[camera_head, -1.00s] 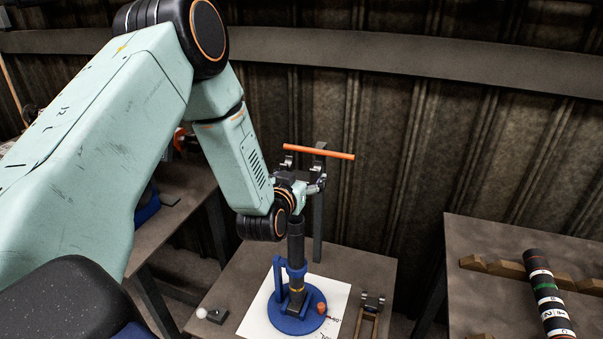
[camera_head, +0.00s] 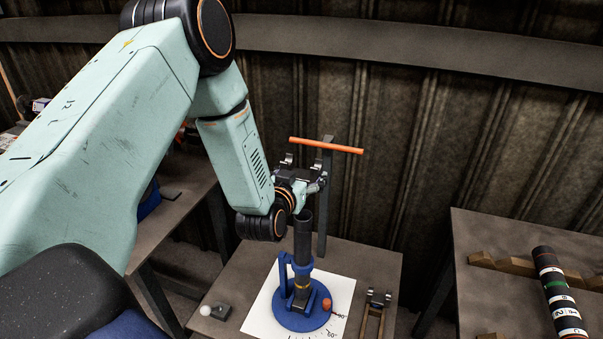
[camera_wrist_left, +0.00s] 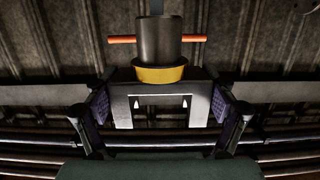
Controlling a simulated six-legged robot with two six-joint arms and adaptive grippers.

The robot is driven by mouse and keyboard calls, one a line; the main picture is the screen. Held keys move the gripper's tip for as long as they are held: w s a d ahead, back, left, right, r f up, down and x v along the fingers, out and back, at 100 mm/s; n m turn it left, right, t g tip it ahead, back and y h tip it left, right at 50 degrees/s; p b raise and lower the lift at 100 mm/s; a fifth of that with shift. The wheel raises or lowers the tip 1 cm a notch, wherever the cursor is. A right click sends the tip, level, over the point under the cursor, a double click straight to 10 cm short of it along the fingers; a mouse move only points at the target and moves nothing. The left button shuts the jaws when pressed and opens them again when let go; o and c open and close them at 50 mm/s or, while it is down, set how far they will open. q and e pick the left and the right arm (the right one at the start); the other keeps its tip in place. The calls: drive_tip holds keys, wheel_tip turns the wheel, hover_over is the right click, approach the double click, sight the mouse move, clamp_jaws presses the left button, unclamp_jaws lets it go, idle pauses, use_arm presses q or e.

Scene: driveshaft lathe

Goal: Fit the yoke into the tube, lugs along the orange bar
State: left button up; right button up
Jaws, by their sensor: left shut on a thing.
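My left gripper (camera_head: 305,187) is shut on the grey forked yoke (camera_wrist_left: 160,92). In the left wrist view the yoke sits between purple pads, with a yellow collar and a dark round stub; the stub's end looks free. The orange bar (camera_head: 326,145) is on a dark post behind the gripper. In the left wrist view the bar (camera_wrist_left: 122,39) runs across behind the stub, roughly level.
The stand is on a white sheet (camera_head: 262,318) with angle marks. A small fixture (camera_head: 377,299) stands right of it; a white-ended piece (camera_head: 207,311) lies left. A banded shaft (camera_head: 556,290) rests on wooden blocks on the right table (camera_head: 500,232). A corrugated wall is behind.

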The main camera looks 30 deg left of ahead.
use_arm(q)
drive_tip(key=shift+f, duration=0.35)
drive_tip(key=shift+s+d+f+b, duration=0.25)
drive_tip(key=shift+d+f+b, duration=0.4)
drive_tip(key=shift+b, duration=0.35)
drive_tip(key=shift+f, duration=0.25)
drive_tip(key=shift+w+a+f+b, duration=0.15)
drive_tip(key=shift+a+f+b, duration=0.15)
drive_tip(key=shift+f+b, duration=0.25)
drive_tip(key=shift+w+a+f+b, duration=0.1)
drive_tip(key=shift+a+f+b, duration=0.2)
drive_tip(key=shift+f, duration=0.35)
drive_tip(key=shift+d+f, duration=0.1)
drive_tip(key=shift+s+d+r, duration=0.2)
drive_tip(key=shift+d+r, duration=0.05)
drive_tip(key=shift+d, duration=0.15)
drive_tip(key=shift+w+a+f, duration=0.15)
drive_tip(key=shift+a+f, duration=0.05)
drive_tip(key=shift+a, duration=0.15)
drive_tip(key=shift+s+d+r, duration=0.2)
drive_tip(key=shift+d, duration=0.25)
drive_tip(key=shift+w+a+f, duration=0.1)
drive_tip(key=shift+a+f, duration=0.1)
drive_tip(key=shift+a, duration=0.1)
use_arm(e)
drive_tip(key=f, duration=0.4)
drive_tip(key=shift+s+d+f, duration=0.1)
drive_tip(key=shift+d+f, duration=0.1)
drive_tip(key=shift+d, duration=0.1)
